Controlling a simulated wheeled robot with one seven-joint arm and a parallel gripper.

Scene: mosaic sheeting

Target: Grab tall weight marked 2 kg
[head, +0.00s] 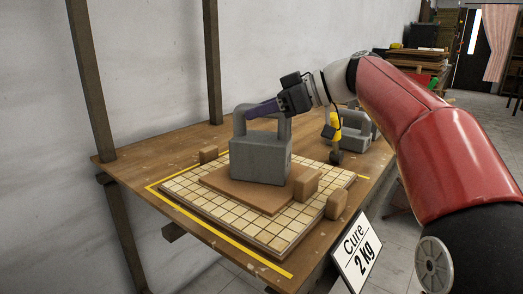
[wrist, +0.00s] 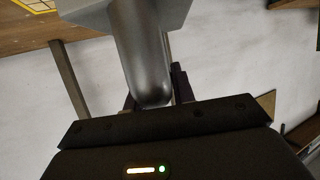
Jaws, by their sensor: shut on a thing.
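A tall grey weight with a loop handle (head: 260,160) is at the middle of the tile sheet, upright over a brown board (head: 245,195). I cannot tell whether its base touches the board. No marking on it is readable. My gripper (head: 262,109) reaches in from the upper right and is shut on its handle. In the wrist view the grey handle (wrist: 140,50) runs down between the fingers of my gripper (wrist: 155,98). A second grey weight with a handle (head: 356,133) stands behind to the right, partly hidden by a yellow-handled tool.
The tile sheet (head: 285,240) lies inside yellow tape on a wooden table (head: 135,163). Several brown blocks (head: 337,204) sit around it. The yellow-handled tool (head: 336,130) stands near the second weight. Wooden posts (head: 92,75) rise behind.

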